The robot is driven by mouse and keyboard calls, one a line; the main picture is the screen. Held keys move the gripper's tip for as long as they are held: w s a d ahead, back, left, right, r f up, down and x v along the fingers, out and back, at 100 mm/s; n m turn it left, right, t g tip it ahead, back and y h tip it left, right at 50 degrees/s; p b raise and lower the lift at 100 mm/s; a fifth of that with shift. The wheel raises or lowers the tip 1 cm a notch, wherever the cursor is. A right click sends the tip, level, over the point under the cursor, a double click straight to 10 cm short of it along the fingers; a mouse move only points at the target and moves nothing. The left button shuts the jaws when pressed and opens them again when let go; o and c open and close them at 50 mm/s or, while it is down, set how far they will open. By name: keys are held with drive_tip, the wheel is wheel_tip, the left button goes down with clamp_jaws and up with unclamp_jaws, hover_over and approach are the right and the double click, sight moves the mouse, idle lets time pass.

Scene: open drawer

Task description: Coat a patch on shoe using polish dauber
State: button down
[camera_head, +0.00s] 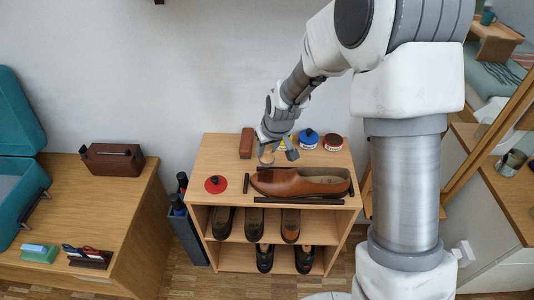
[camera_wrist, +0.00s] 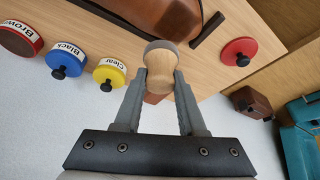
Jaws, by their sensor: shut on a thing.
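My gripper (camera_head: 278,152) is above the back of the shelf top. In the wrist view its fingers (camera_wrist: 158,78) are shut on the polish dauber (camera_wrist: 158,60), which has a pale wooden handle and a greyish round head. The dauber also shows in the head view (camera_head: 267,156). The brown leather shoe (camera_head: 295,184) lies sideways on the shelf top between dark bars, in front of the gripper. In the wrist view the shoe (camera_wrist: 165,15) is at the top edge, apart from the dauber. Which patch is to be coated cannot be told.
Tins labelled Brown (camera_wrist: 20,40), Black (camera_wrist: 66,60) and Clear (camera_wrist: 110,74) stand along the back. A red disc with a dark knob (camera_head: 215,184) lies left of the shoe. A brown block (camera_head: 246,143) stands at the back left. More shoes sit on lower shelves.

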drive_tip(key=shift+s+r+p, duration=0.1)
drive_tip(key=shift+r+p, duration=1.75)
drive_tip(key=shift+r, duration=1.1)
drive_tip(key=shift+f, duration=0.1)
